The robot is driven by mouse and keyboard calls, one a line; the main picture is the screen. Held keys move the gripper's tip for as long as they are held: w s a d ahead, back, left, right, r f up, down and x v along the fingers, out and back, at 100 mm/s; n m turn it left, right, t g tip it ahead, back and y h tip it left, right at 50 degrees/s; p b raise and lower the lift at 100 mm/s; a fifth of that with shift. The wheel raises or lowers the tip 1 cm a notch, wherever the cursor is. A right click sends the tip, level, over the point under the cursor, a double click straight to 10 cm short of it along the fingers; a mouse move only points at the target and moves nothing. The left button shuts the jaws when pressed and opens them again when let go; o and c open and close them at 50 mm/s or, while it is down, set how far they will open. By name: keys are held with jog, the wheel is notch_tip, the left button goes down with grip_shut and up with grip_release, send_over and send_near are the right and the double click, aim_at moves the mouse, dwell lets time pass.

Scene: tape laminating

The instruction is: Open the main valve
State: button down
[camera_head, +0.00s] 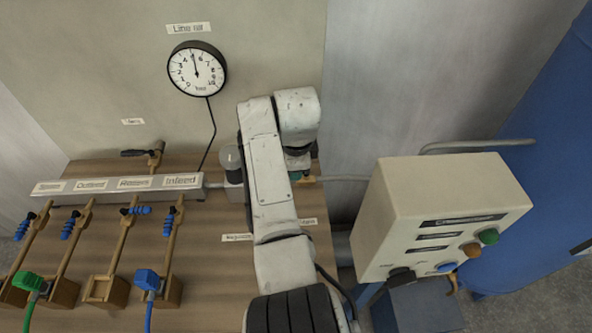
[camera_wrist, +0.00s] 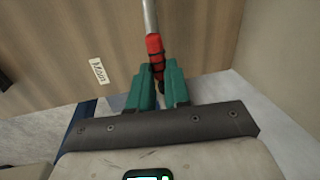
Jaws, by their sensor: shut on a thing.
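The main valve's red handle (camera_wrist: 154,47) shows in the wrist view, in line with a grey pipe (camera_wrist: 149,15). A white label reading "Main" (camera_wrist: 99,70) is on the wooden board to its left. My gripper (camera_wrist: 158,72) has teal fingers, shut on the near end of the red handle. My arm hides the handle there.
A round gauge (camera_head: 197,69) under a "Line" label has its needle pointing nearly straight up. A manifold (camera_head: 110,188) with several brass branches lies left of my arm. A cream control box (camera_head: 438,215) with buttons stands close on the right, before a blue tank (camera_head: 540,150).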

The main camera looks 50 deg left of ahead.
jog(key=shift+w+a+m, duration=0.1)
jog(key=shift+m, duration=0.4)
jog(key=c, duration=1.1)
grip_release()
jog(key=r, duration=0.3)
jog(key=s+d+r, duration=0.1)
jog(key=r, duration=0.6)
jog(key=shift+s+d+r+b, duration=0.15)
jog(key=shift+d+r+b, duration=0.15)
jog(key=shift+d, duration=0.05)
